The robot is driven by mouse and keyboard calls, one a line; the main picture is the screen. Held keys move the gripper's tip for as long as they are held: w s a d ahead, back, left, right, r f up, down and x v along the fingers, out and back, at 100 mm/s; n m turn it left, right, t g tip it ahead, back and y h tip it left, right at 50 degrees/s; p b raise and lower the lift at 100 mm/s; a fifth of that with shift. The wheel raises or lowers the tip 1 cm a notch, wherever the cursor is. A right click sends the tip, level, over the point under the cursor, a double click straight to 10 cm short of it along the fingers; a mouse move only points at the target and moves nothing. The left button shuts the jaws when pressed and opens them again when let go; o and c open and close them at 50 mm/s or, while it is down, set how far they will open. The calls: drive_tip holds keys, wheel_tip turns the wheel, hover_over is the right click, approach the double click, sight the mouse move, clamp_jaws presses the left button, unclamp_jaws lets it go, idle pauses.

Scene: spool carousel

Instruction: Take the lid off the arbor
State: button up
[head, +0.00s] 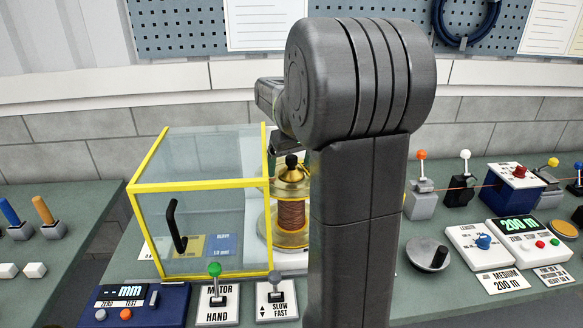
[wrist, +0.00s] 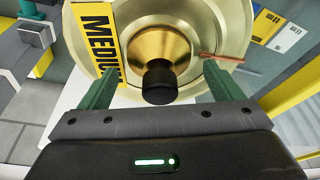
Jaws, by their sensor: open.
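The lid is a brass cone (wrist: 150,47) with a black knob (wrist: 159,82), on top of a pale gold spool flange (wrist: 225,30) with a yellow MEDIUM label. In the head view the lid (head: 292,173) sits on the upright arbor above a spool of copper wire (head: 291,214). My gripper (wrist: 168,68) is open, its green fingers apart on either side of the knob with gaps showing. Whether the fingertips reach down level with the knob I cannot tell. In the head view my arm covers part of the spool's right side and hides most of the gripper.
A clear guard box with yellow edges (head: 201,185) and a black handle stands just left of the spool. Levers (head: 215,270) stand in front. Right of my arm are a crank disc (head: 432,256), a counter (head: 522,227) and several small posts.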

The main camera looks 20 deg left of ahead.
drive_tip(key=c, duration=1.2)
